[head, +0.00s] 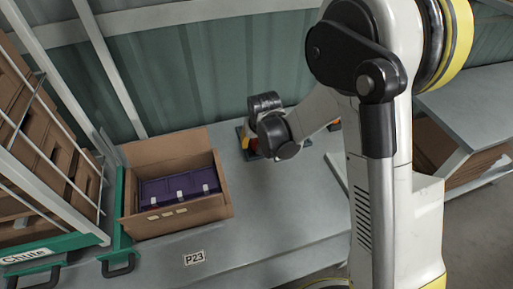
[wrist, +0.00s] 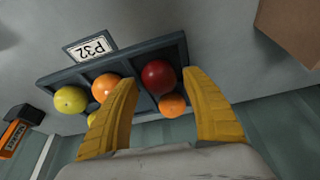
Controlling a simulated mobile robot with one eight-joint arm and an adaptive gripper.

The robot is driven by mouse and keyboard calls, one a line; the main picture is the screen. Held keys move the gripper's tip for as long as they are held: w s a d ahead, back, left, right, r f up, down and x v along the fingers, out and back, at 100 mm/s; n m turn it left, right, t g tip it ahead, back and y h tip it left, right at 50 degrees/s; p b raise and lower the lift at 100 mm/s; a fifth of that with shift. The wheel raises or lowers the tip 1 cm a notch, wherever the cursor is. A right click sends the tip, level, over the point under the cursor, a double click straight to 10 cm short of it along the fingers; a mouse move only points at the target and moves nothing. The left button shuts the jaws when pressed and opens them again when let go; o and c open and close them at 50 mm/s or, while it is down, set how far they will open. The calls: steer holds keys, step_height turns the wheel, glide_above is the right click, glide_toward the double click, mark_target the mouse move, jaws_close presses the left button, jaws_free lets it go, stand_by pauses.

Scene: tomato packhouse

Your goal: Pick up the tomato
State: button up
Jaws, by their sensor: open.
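The wrist view shows several tomatoes in a dark divided tray (wrist: 60,77): a red tomato (wrist: 158,76), a smaller orange tomato (wrist: 172,104), another orange tomato (wrist: 105,86) and a yellow tomato (wrist: 70,99). Another yellow one (wrist: 92,118) is partly hidden by the left finger. My gripper (wrist: 157,82) is open, its two yellow fingers apart. The red tomato and the smaller orange one appear between the fingers; I cannot tell the remaining distance. In the head view my arm hides most of the tray (head: 240,132).
In the head view, an open cardboard box (head: 178,218) holding a purple crate (head: 165,190) stands left on the grey bench. The bench front (head: 270,215) is clear. A green-framed chute (head: 50,246) stands far left.

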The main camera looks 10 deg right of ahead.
steer(key=shift+w+f, duration=0.15)
steer(key=shift+f, duration=0.35)
steer(key=shift+r, duration=0.1)
steer(key=c, duration=0.6)
steer(key=shift+r, duration=0.1)
